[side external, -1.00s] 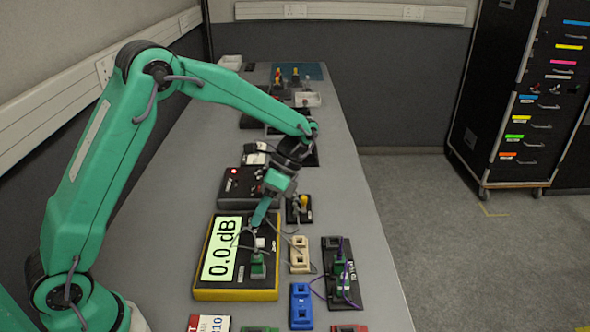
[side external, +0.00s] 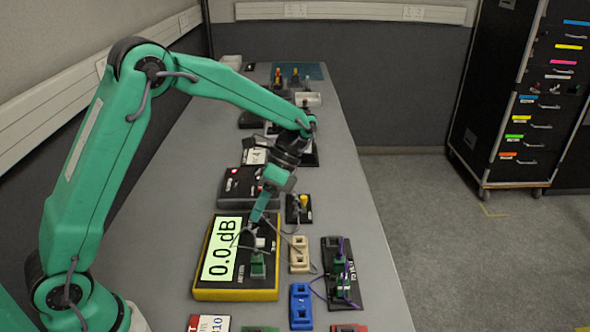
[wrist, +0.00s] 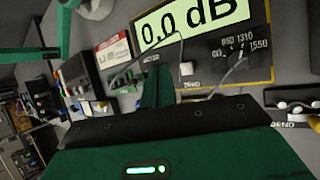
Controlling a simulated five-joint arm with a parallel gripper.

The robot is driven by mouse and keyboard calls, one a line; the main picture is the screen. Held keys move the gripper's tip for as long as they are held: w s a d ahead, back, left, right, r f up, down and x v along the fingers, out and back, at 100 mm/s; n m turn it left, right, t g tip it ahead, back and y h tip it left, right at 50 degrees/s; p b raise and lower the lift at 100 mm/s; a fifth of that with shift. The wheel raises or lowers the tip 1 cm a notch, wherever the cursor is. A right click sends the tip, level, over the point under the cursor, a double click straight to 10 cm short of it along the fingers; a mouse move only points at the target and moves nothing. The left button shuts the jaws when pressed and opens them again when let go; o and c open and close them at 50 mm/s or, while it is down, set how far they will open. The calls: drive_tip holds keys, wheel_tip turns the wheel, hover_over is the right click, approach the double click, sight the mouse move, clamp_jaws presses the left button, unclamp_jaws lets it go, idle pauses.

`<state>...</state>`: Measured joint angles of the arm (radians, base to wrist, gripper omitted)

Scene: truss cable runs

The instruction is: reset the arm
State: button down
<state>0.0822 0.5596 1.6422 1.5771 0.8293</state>
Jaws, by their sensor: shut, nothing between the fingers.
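My green arm reaches over the bench from the left in the side external view. My gripper (side external: 256,221) points down, shut and empty, close above the yellow-edged meter (side external: 235,293), near its white button. The meter's screen reads 0.0 dB. In the wrist view a green finger (wrist: 157,88) shows in front of the meter (wrist: 262,65); the fingertips' exact clearance from it cannot be told.
A black box (side external: 240,185) lies behind the meter. To the right are a cream block (side external: 299,254), a blue block (side external: 301,306) and a black panel (side external: 348,293) with purple cable. Thin grey cables loop near my gripper. The bench's right strip is clear.

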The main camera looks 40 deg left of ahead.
drive_tip(key=s+a+r+n+t, duration=0.3)
drive_tip(key=s+r+n+t, duration=0.7)
drive_tip(key=s, duration=0.5)
wheel_tip(320, 180, up, 2)
drive_tip(key=t, duration=0.2)
drive_tip(key=shift+r+t+h, duration=0.25)
drive_tip(key=shift+t+h, duration=0.05)
drive_tip(key=shift+t, duration=0.1)
